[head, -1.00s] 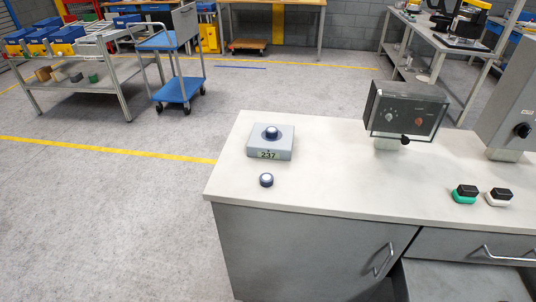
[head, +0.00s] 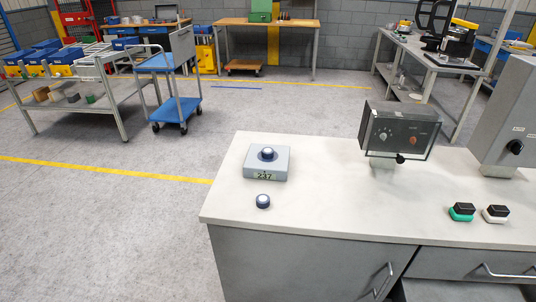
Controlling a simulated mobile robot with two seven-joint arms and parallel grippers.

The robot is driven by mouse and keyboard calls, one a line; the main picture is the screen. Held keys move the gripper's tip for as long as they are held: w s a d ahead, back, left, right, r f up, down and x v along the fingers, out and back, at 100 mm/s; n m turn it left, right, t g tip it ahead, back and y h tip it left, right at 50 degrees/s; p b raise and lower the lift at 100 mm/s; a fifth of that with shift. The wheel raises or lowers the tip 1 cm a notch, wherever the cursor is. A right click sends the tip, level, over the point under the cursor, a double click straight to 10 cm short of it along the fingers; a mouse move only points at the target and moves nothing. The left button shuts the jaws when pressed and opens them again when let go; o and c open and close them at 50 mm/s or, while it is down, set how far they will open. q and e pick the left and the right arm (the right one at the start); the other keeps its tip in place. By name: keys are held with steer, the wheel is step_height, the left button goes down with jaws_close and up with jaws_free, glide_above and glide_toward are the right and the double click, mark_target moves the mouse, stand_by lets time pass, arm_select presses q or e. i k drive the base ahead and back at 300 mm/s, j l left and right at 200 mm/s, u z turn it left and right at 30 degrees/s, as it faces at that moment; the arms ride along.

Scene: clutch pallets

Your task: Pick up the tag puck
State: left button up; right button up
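A small round puck with a dark blue rim and pale top (head: 263,201) lies on the white counter (head: 330,205), near its left end. Behind it stands a grey box (head: 283,164) with a similar round knob or puck (head: 268,154) on its top and a label reading 237 on its front. I cannot tell from the picture which of the two is the tag puck. Neither of my grippers is in view.
A control box with a clear cover (head: 399,130) and a grey cabinet (head: 508,120) stand on the counter's right. Green-and-black (head: 462,212) and white-and-black (head: 495,214) blocks lie at its front right. A blue cart (head: 176,105) stands on the floor behind left.

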mark_target(267, 152)
steer(key=i+j, duration=0.1)
steer(key=j, duration=0.3)
steer(key=i+j, duration=0.1)
steer(key=j, duration=0.3)
steer(key=i+j, duration=0.1)
steer(key=j, duration=0.3)
steer(key=i+j, duration=0.1)
steer(key=j, duration=0.35)
steer(key=i+j, duration=0.1)
steer(key=j, duration=0.3)
steer(key=z, duration=2.1)
